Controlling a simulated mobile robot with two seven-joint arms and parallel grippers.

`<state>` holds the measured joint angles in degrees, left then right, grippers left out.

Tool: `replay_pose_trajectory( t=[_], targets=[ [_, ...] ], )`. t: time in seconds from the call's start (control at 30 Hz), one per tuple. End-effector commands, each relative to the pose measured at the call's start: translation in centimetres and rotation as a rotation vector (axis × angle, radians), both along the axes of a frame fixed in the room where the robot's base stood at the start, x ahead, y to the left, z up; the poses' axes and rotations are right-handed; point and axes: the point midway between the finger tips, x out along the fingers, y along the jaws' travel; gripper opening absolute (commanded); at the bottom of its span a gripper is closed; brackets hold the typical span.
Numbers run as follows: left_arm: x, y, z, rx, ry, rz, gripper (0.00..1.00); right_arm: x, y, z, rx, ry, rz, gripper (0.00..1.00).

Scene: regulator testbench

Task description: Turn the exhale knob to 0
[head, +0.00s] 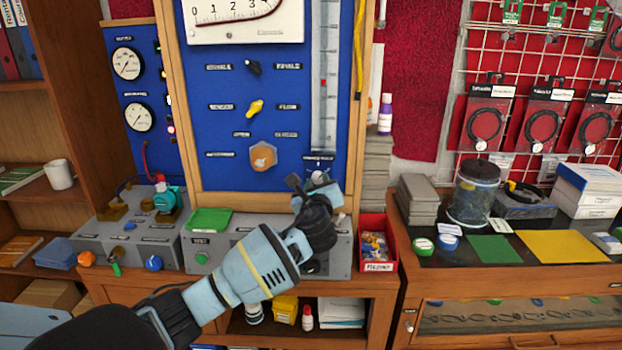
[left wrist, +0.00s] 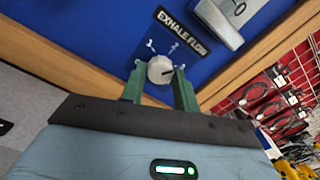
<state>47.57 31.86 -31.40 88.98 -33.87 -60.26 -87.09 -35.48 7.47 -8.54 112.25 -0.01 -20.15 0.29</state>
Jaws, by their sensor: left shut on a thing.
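The exhale knob (left wrist: 160,70) is a small round white knob under the "EXHALE FLOW" label (left wrist: 180,33) on the blue panel (head: 208,172). Small scale marks show around it in the left wrist view. My left gripper (left wrist: 160,84) has its two green fingers on either side of the knob, shut on it. In the head view the left gripper (head: 318,186) reaches the lower right of the panel, and the knob (head: 319,175) is mostly hidden by it. A dark line on the knob face points to the right in the wrist view. My right gripper is not in view.
Above on the panel are a black knob (head: 253,68), a yellow knob (head: 255,108) and an orange knob (head: 263,156). A grey box (head: 215,250) stands below the panel. A red bin (head: 377,228) is at the right. The panel's wooden frame (head: 358,120) runs close beside the gripper.

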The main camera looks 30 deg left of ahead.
Motion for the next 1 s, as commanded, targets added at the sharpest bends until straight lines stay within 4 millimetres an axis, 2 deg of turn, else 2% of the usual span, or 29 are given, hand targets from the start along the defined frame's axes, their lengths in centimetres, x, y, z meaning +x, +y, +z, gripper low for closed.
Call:
replay_pose_trajectory(
  t=[0.03,1.0],
  targets=[
    [-0.03,-0.02,0.64,-0.041,-0.033,0.001,0.08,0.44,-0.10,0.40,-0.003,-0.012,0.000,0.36],
    [0.05,0.02,0.09,-0.826,-0.510,0.002,0.07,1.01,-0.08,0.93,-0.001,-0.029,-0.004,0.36]
  ],
)
